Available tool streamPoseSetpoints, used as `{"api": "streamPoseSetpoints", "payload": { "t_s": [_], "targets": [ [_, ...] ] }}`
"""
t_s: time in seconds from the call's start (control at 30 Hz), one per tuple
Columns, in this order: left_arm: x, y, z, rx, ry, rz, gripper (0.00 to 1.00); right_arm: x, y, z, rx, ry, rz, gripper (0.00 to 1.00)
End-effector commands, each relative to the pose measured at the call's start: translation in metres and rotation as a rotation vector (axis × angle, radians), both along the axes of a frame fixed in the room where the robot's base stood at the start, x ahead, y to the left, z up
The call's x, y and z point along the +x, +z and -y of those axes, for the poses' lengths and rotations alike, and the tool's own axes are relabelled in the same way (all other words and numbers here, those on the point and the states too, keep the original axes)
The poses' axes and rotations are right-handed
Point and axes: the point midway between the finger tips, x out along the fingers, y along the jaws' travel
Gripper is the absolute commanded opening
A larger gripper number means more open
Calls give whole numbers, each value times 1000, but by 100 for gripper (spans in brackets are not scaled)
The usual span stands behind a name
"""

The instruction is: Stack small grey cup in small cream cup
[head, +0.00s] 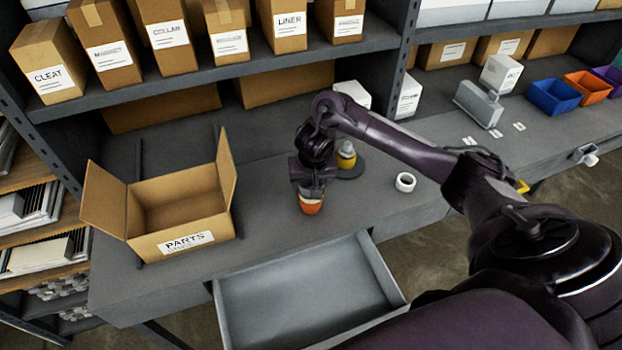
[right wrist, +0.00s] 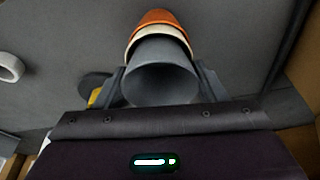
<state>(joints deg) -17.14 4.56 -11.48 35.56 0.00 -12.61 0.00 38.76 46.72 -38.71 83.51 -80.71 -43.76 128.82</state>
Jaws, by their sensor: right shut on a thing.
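My right gripper (head: 311,190) points down over the bench and is shut on the small grey cup (right wrist: 162,80), which shows in the right wrist view between the fingers with its open mouth towards the camera. Just beyond it is the small cream cup (right wrist: 152,37), seen as a pale band. The cream band sits against an orange cup (right wrist: 158,17), which also stands on the bench in the head view (head: 310,207). The grey cup lines up with the cream one; I cannot tell how deep it sits in it. My left gripper is out of view.
An open cardboard parts box (head: 187,241) stands to the left. A yellow-and-grey object (head: 346,156) stands on a dark disc behind the gripper. A white tape roll (head: 405,182) lies to the right. An open, empty drawer (head: 305,290) juts out in front.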

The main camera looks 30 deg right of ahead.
Motion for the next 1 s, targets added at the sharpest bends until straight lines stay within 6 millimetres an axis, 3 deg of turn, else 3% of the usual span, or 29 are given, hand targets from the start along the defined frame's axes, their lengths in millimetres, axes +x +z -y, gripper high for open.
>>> {"api": "streamPoseSetpoints", "payload": {
  "t_s": [0.17, 0.2, 0.37, 0.73, 0.93, 1.0],
  "targets": [
    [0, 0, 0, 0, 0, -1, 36, 0, -4, 0, 2, -1, 0, 42],
    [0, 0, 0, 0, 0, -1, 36, 0, -4, -1, 2, -1, 0, 66],
    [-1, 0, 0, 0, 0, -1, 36, 0, -4, -1, 1, 0, -2, 87],
    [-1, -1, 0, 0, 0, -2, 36, 1, 2, 0, 0, 1, 1, 87],
    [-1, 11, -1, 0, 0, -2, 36, -3, 37, -1, -4, 3, 7, 87],
    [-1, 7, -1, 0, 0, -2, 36, -4, 42, -3, -4, 4, 10, 87]
  ]
}}
